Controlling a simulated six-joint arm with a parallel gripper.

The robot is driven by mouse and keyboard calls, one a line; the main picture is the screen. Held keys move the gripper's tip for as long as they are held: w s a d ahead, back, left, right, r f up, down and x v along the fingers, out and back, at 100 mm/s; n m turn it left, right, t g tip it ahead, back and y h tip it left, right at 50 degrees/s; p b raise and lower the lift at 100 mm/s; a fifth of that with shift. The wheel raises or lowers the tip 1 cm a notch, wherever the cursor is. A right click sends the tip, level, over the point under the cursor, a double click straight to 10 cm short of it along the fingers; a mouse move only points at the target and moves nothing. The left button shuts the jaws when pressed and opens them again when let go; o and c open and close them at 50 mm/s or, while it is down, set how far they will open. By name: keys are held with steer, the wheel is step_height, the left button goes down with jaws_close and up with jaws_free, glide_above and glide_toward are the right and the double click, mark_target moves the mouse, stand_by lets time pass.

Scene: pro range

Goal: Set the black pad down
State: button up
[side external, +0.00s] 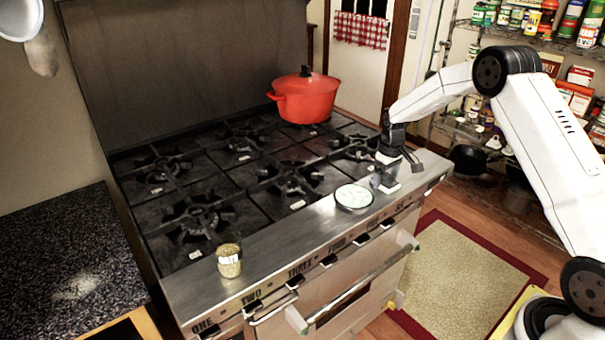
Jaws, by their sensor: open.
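A pale round dish (354,197) sits on the ledge just left of my gripper. A jar (229,261) stands further left. A red lidded pot (305,97) stands on the back right burner. Black grates (287,178) cover the cooktop. The ledge between jar and dish is clear.

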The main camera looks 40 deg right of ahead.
mark_target(387, 173)
step_height(387, 173, up, 12)
steer(key=shift+f, duration=0.15)
stand_by(0.4)
stand_by(0.5)
steer(key=s+a+f+t, duration=0.1)
steer(key=s+a+f, duration=0.1)
steer(key=s+a, duration=0.8)
steer(key=s+a+f+t, duration=0.1)
steer(key=s+a, duration=0.9)
steer(key=s, duration=0.2)
steer(key=shift+s+f+t, duration=0.2)
steer(key=shift+f+t, duration=0.1)
steer(key=shift+f, duration=0.05)
